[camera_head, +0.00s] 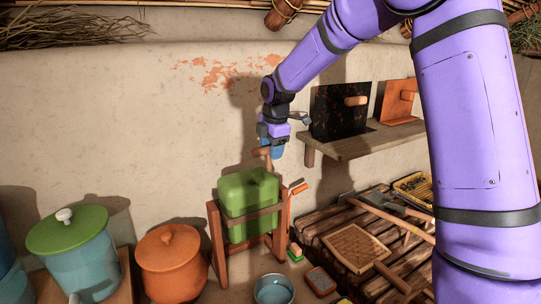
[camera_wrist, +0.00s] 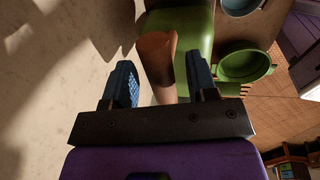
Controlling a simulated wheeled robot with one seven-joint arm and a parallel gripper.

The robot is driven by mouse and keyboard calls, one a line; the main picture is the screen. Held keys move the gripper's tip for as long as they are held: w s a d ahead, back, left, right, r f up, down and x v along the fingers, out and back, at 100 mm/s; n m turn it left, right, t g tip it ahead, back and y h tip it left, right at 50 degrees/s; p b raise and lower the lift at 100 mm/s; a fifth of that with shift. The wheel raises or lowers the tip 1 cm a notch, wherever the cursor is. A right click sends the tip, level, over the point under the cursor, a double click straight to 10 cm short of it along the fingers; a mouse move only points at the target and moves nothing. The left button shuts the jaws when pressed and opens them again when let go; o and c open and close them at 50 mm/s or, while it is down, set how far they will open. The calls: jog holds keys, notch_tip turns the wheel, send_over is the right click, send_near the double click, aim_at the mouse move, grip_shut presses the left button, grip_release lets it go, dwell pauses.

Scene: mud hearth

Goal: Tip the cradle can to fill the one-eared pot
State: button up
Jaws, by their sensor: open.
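The green can (camera_head: 250,192) sits upright in a wooden cradle (camera_head: 216,240) against the wall. A brown wooden handle (camera_head: 268,162) stands above the can's top. My gripper (camera_head: 273,150) is at this handle, over the can. In the wrist view, the blue fingers of my gripper (camera_wrist: 158,75) are apart, with the handle (camera_wrist: 157,50) between them; I cannot tell whether they touch it.
An orange lidded pot (camera_head: 170,266) and a teal pot with a green lid (camera_head: 74,250) stand left of the cradle. A slatted wooden bench (camera_head: 325,228) with tools lies to the right. A wall shelf (camera_head: 365,143) holds two upright panels, close right of my gripper.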

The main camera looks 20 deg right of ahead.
jog(key=shift+w+f, duration=0.15)
jog(key=shift+f, duration=0.55)
jog(key=shift+w+f, duration=0.1)
jog(key=shift+f, duration=0.55)
grip_shut()
jog(key=shift+r, duration=0.1)
jog(key=shift+s, duration=0.15)
jog(key=shift+s+d+t, duration=0.2)
jog(key=shift+s+t, duration=0.6)
jog(key=s+d+f+t, duration=0.1)
jog(key=s+f, duration=0.3)
jog(key=s, duration=0.4)
jog(key=shift+s+d+y, duration=0.3)
